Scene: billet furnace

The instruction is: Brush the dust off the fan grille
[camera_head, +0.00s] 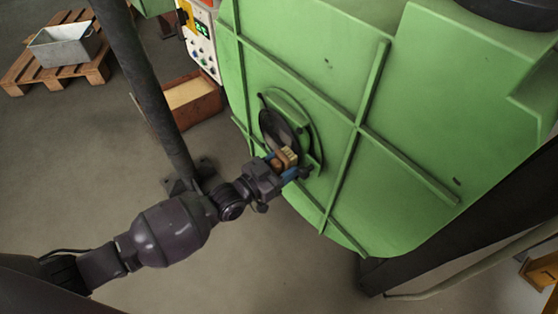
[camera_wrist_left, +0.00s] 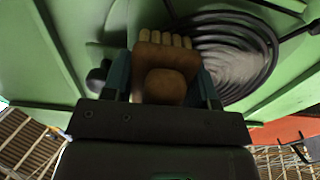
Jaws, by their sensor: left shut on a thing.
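The fan grille (camera_head: 280,128) is a round dark opening in a raised green ring on the side of the green machine. In the left wrist view the grille (camera_wrist_left: 240,50) shows dark concentric rings with a pale grey area between them. My left gripper (camera_head: 285,168) is shut on a small wooden brush (camera_head: 287,157) at the lower right edge of the grille. In the left wrist view the brush (camera_wrist_left: 165,60) sits between the blue fingers, its pale bristle tufts toward the grille. I cannot tell whether the bristles touch it. My right gripper is not in view.
The green housing (camera_head: 330,70) has raised ribs around the grille. A dark post (camera_head: 150,90) stands left of it. A control panel (camera_head: 200,45), a brown box (camera_head: 192,98) and a pallet (camera_head: 25,70) with a metal bin (camera_head: 65,45) are behind.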

